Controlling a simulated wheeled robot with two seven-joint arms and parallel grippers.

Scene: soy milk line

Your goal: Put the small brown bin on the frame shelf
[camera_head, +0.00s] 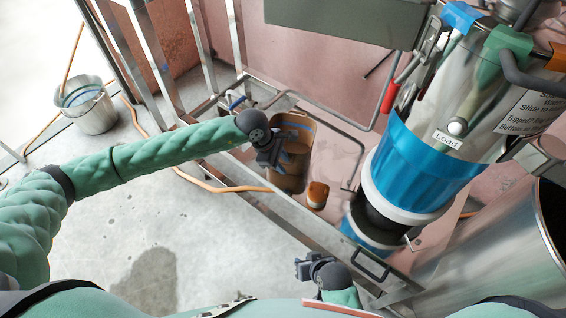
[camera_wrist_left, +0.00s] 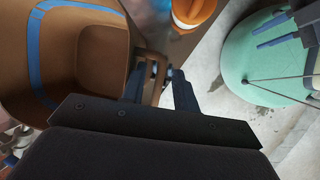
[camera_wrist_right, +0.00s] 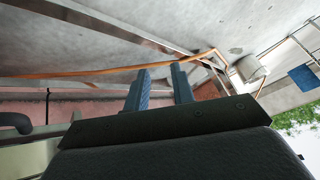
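The small brown bin (camera_head: 296,140) stands upright inside the metal frame in the head view, beyond its near rail. In the left wrist view the bin (camera_wrist_left: 104,60) fills the upper left, with a blue stripe inside and its handle (camera_wrist_left: 158,84) facing my fingers. My left gripper (camera_head: 272,158) is at the bin's near left side. Its fingers (camera_wrist_left: 158,88) lie on either side of the handle and look apart; firm contact does not show. My right gripper (camera_head: 304,268) is open and empty near the bottom of the head view. The frame shelf cannot be told for sure.
A small orange container (camera_head: 317,195) stands beside the bin. The metal frame's near rail (camera_head: 300,228) runs diagonally. A large blue and steel machine (camera_head: 425,165) stands on the right. A metal bucket (camera_head: 88,106) is at the far left. The grey floor (camera_head: 200,235) is open.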

